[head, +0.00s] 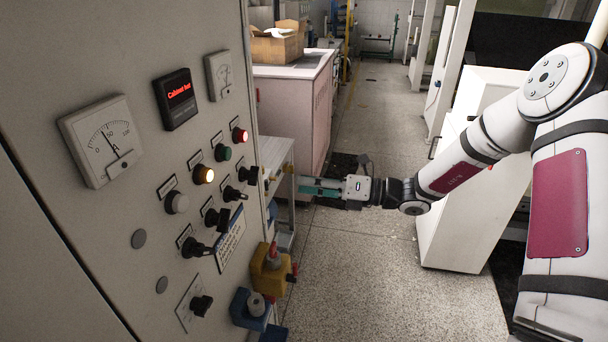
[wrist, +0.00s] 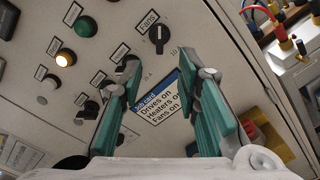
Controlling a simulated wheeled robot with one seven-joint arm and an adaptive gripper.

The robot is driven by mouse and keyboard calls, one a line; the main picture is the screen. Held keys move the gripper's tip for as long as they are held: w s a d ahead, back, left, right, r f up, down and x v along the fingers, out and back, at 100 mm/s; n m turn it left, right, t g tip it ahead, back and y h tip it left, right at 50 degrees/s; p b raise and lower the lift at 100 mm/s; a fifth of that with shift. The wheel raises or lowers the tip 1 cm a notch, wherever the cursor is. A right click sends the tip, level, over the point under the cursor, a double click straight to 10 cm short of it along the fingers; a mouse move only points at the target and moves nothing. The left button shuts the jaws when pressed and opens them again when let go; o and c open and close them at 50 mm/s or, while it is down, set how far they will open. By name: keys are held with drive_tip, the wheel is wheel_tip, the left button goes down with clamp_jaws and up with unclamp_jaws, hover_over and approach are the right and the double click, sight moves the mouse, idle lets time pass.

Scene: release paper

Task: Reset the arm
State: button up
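My gripper (head: 299,186) is at the end of my arm, which reaches in from the right in the head view. Its teal fingers point left, close to the right part of the grey control panel (head: 120,250). In the wrist view my gripper (wrist: 168,72) has its two fingers well apart, with nothing held between them. The panel face lies beyond them. The black "Fans" knob (wrist: 158,38) shows above and between the fingertips, and a card (wrist: 160,105) reading drives, heaters and fans on shows between the fingers. I cannot tell whether the fingers touch the panel.
The panel has an amber lit lamp (head: 204,174), a red lamp (head: 240,135), several black knobs, dials and a display (head: 179,92) reading "Cabinet hot". Yellow (head: 270,270) and blue (head: 250,310) parts jut out below. A white cabinet (head: 465,190) stands right; the floor between is open.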

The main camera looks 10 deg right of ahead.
drive_tip(key=s+a+r+n+g+h, duration=0.1)
drive_tip(key=s+r+n+g+h, duration=0.25)
drive_tip(key=s+n, duration=0.45)
drive_tip(key=s+a+r+n+g+h, duration=0.2)
drive_tip(key=s+n+g+h, duration=0.15)
drive_tip(key=s+n, duration=0.4)
drive_tip(key=s+d+r+n+t+h, duration=0.3)
drive_tip(key=s+d+r+n+h, duration=0.1)
drive_tip(key=s+d+n+h, duration=0.1)
drive_tip(key=s+d+r+n+t+h, duration=0.3)
drive_tip(key=s+d+r+n+h, duration=0.2)
drive_tip(key=s+d+n, duration=0.3)
drive_tip(key=s+n, duration=0.2)
drive_tip(key=s, duration=0.1)
drive_tip(key=shift+r, duration=0.15)
drive_tip(key=shift+n, duration=0.25)
